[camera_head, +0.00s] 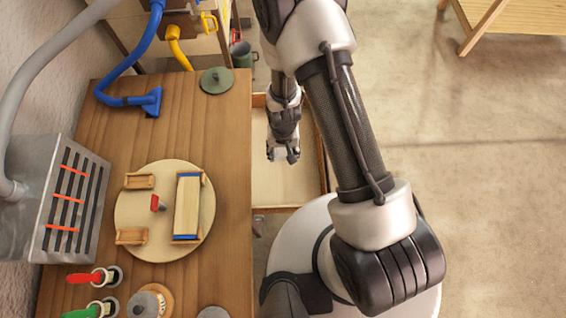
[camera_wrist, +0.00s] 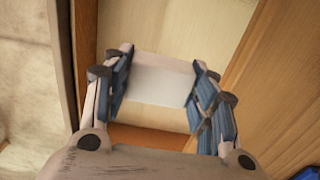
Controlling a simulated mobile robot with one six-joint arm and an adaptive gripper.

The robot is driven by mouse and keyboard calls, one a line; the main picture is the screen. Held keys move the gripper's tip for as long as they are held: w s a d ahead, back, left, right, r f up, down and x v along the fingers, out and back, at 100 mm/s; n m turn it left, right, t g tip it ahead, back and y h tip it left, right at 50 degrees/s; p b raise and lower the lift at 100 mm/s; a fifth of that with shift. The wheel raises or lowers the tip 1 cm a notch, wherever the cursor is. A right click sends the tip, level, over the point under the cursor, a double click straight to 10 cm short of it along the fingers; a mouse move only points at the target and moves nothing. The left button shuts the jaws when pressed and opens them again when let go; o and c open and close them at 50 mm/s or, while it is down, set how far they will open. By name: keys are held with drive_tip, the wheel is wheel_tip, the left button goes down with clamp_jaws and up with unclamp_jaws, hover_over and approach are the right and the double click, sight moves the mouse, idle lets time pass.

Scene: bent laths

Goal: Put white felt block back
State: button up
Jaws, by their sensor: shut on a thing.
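My gripper (camera_head: 283,156) hangs over an open wooden drawer (camera_head: 285,185) beside the workbench. In the wrist view my gripper (camera_wrist: 163,90) has its blue-padded fingers on either side of a pale block, which looks like the white felt block (camera_wrist: 160,80). It is held between the fingers, above the drawer's pale floor. In the head view the block is mostly hidden by my gripper. I cannot tell whether it touches the drawer floor.
The wooden bench (camera_head: 225,130) stands left of the drawer. On it are a round board (camera_head: 130,200) with small wooden pieces, a dark green lid (camera_head: 216,80), a blue hose nozzle (camera_head: 150,101) and a slotted metal box (camera_head: 70,200). Visible drawer floor looks bare.

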sight(283, 176)
drive_tip(key=shift+s+f, duration=0.15)
drive_tip(key=shift+s, duration=0.05)
wheel_tip(283, 176, down, 20)
drive_tip(key=b, duration=2)
drive_tip(key=shift+w, duration=0.1)
drive_tip(key=shift+f, duration=0.1)
drive_tip(key=shift+f, duration=0.15)
drive_tip(key=o, duration=1.1)
drive_tip(key=shift+r, duration=0.2)
wheel_tip(283, 176, up, 12)
drive_tip(key=p, duration=1.2)
drive_tip(key=shift+r, duration=0.1)
